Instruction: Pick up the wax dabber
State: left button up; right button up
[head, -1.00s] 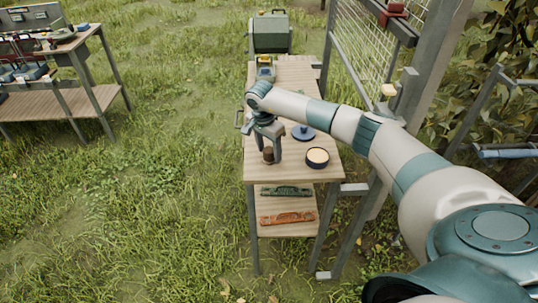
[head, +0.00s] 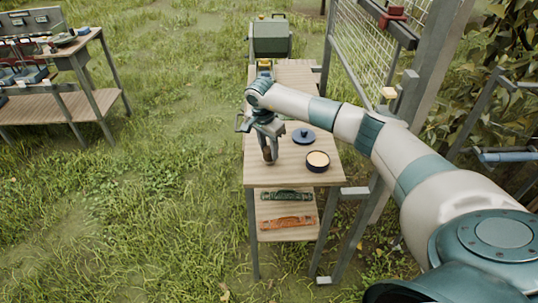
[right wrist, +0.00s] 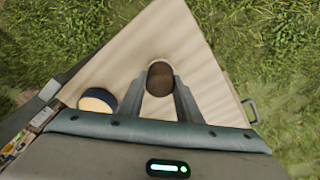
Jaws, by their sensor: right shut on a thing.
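The wax dabber (head: 269,155) is a small dark brown upright cylinder at the front left of the wooden table top (head: 290,176). My right gripper (head: 269,146) reaches down over it and is shut on it. In the right wrist view the dabber's round brown top (right wrist: 160,78) sits between the two grey fingers of my right gripper (right wrist: 160,86). Its lower part is hidden there, and I cannot make out any gap between it and the table. My left gripper is not in view.
An open dark blue tin of pale wax (head: 317,161) stands right of the dabber, with a blue lid (head: 303,136) behind it. A metal post (head: 413,100) rises to the right.

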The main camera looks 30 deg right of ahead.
aim_at(269, 148)
notch_tip(269, 148, up, 7)
jog(key=b, duration=0.2)
jog(key=shift+r+b, duration=0.2)
jog(key=shift+b, duration=0.15)
jog(key=shift+r, duration=0.35)
jog(key=o, duration=0.4)
jog(key=c, duration=0.3)
